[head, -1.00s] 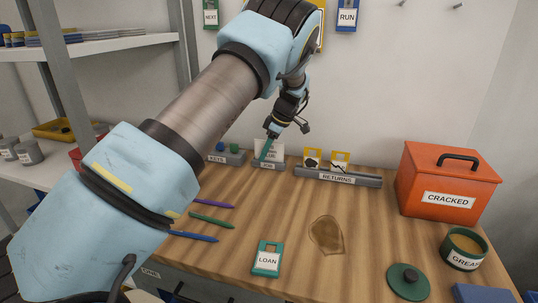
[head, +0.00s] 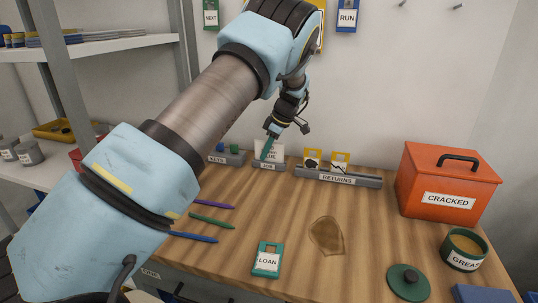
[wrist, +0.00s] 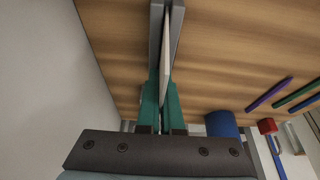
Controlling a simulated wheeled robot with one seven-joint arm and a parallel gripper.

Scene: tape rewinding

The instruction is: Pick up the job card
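The job card (head: 275,148) is a white card standing upright in a small grey holder (head: 268,165) labelled JOB at the back of the workbench. My gripper (head: 266,152) points down at it and covers its left part in the head view. In the wrist view my gripper's two teal fingers (wrist: 162,100) stand on either side of the card (wrist: 166,55), which shows edge-on between them, with the holder's grey bars beyond. The gap is very narrow. I cannot tell whether both fingers touch the card.
A grey KEYS holder (head: 226,159) stands left of the job holder. A RETURNS rack (head: 337,178) with yellow-topped tags stands close on the right. An orange CRACKED box (head: 446,185), LOAN tag (head: 267,261), brown stain (head: 326,236) and pens lie farther off.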

